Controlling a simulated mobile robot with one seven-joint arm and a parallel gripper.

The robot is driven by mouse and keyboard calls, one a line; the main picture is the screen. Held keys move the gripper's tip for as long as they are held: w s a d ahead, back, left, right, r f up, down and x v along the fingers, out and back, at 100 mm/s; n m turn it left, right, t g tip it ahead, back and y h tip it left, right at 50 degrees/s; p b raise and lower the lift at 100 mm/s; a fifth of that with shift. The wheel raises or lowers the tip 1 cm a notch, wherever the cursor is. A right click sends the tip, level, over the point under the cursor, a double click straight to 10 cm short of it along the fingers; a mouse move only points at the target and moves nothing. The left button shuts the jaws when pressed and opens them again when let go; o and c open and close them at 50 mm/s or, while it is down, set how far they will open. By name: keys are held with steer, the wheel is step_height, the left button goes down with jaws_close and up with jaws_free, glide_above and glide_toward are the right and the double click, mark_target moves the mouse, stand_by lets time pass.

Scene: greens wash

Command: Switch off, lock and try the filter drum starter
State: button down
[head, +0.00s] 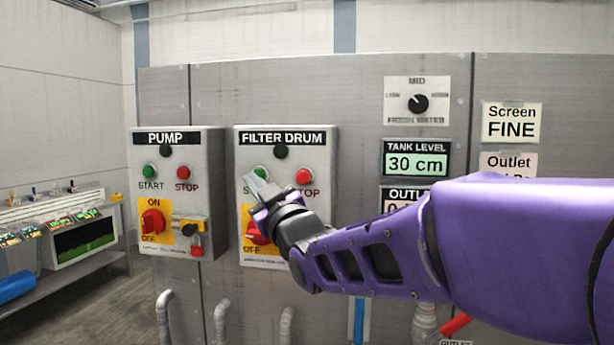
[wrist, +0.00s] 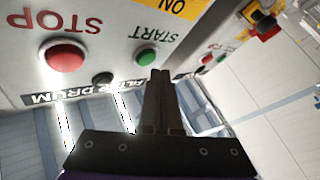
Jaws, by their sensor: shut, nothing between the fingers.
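The filter drum starter (head: 323,165) is a grey box on the panel, with a green START button (head: 259,173) and a red STOP button (head: 304,176). Its red rotary switch (head: 254,232) on a yellow plate is mostly hidden behind my gripper, so I cannot tell its setting. My gripper (head: 252,183) is shut and empty, with its tips in front of the box by START. In the wrist view my fingertips (wrist: 160,74) are just beside the green START button (wrist: 147,57); contact cannot be told. The red STOP button (wrist: 64,56) lies to the left.
The pump starter (head: 214,150) stands to the left, with a red rotary switch (head: 152,222) and a red padlock (head: 197,251) at a yellow hasp. A tank level display (head: 416,163) and selector knob (head: 417,103) are to the right. Pipes (head: 221,320) rise below.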

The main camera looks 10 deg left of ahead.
steer(key=shift+w, duration=0.15)
stand_by(0.7)
steer(key=shift+w+b, duration=0.3)
steer(key=shift+w+d, duration=0.1)
steer(key=shift+w, duration=0.3)
stand_by(0.6)
steer(key=shift+s+b, duration=0.15)
steer(key=shift+b, duration=0.15)
steer(key=shift+s+b, duration=0.55)
steer(key=shift+s, duration=0.15)
